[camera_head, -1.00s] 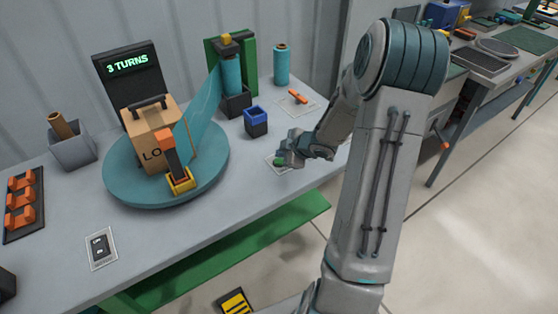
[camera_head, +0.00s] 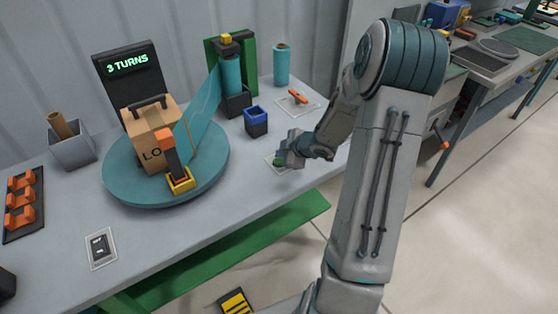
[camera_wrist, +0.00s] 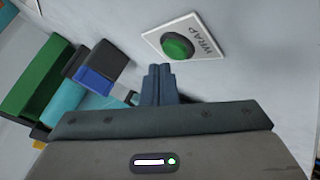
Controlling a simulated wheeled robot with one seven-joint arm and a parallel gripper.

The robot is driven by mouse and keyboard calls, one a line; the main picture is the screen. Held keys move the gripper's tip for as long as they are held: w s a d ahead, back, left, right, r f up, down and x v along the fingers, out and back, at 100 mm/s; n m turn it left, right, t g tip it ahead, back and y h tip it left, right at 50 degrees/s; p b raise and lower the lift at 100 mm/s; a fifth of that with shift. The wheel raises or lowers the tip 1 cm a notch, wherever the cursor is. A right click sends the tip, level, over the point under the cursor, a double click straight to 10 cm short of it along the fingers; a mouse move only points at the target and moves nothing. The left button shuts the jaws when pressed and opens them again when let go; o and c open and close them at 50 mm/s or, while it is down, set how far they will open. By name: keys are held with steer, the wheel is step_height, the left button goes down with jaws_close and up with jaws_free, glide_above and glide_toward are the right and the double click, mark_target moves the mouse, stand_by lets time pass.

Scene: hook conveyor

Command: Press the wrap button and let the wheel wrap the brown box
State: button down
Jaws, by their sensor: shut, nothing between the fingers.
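The brown box (camera_head: 140,118) stands upright on the round teal wheel (camera_head: 112,180), with a dark handle on top. A sheet of teal film (camera_head: 198,110) runs from the film roll (camera_head: 231,74) down to an orange and yellow clamp (camera_head: 178,176) at the front of the box. The green wrap button (camera_wrist: 177,46) sits on a white plate marked WRAP; in the head view my gripper partly hides it. My gripper (camera_wrist: 158,68) is shut and empty, its fingertips just short of the button in the wrist view. A display (camera_head: 128,64) reads 3 TURNS.
A second plate with a dark switch (camera_head: 100,247) lies at the front left. A blue-topped block (camera_head: 256,121), a spare teal roll (camera_head: 281,65) and an orange tool (camera_head: 298,97) stand near my arm. A grey bin (camera_head: 72,150) and orange clips (camera_head: 20,203) are at left.

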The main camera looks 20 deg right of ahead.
steer(key=shift+f, duration=0.35)
